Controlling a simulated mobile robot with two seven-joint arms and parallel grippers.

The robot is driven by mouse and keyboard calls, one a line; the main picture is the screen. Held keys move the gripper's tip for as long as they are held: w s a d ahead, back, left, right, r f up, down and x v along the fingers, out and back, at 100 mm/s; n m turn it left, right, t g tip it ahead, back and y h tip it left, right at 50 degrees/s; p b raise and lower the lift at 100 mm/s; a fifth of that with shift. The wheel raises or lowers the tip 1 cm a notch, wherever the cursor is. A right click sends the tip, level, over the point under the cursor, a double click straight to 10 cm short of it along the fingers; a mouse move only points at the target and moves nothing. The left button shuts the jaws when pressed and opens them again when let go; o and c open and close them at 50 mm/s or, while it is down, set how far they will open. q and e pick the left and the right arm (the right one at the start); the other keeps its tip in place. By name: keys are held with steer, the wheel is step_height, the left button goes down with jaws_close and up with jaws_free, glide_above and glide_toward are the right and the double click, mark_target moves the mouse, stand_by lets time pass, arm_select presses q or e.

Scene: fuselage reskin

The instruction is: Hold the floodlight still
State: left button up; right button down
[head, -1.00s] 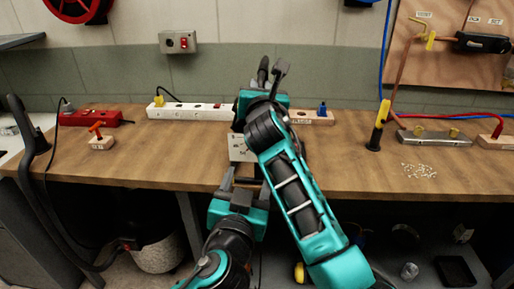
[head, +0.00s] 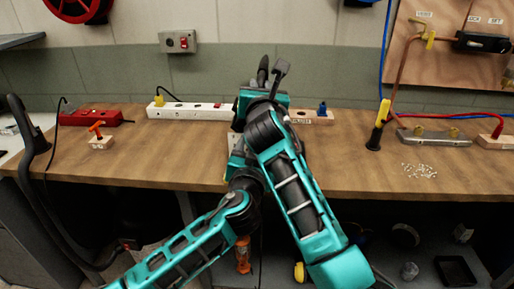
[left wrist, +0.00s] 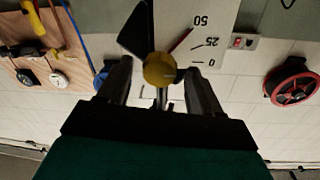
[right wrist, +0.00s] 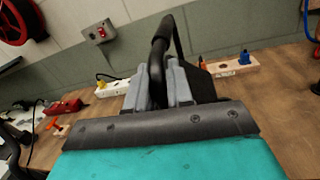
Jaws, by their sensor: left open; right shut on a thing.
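No lamp face shows, so I cannot make out the floodlight as a whole. My right gripper (right wrist: 165,88) is shut on a black handle (right wrist: 161,42) above the back of the bench; its arm hides what lies below in the head view. A pale panel (left wrist: 184,22) marked 0, 25 and 50 shows close up in the left wrist view, with a red pointer line and a yellow round knob (left wrist: 159,70). My left gripper (left wrist: 160,88) is open, its fingers on either side of the knob. I cannot tell if they touch it. In the head view the arms largely hide the panel.
A white power strip (head: 190,111), a red strip (head: 90,118) and an orange-handled block (head: 99,138) are on the bench (head: 160,165) at left. A yellow-and-black tool (head: 378,125), a metal bar (head: 435,137) and loose small bits (head: 420,171) are at right.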

arm_select(q)
steer(key=c, duration=1.1)
steer(key=shift+o, duration=0.2)
arm_select(e)
steer(key=shift+f, duration=0.1)
arm_select(q)
steer(key=m, duration=1.7)
steer(key=shift+d+g+y, duration=0.1)
steer(key=shift+g+y, duration=0.2)
steer(key=shift+y, duration=0.1)
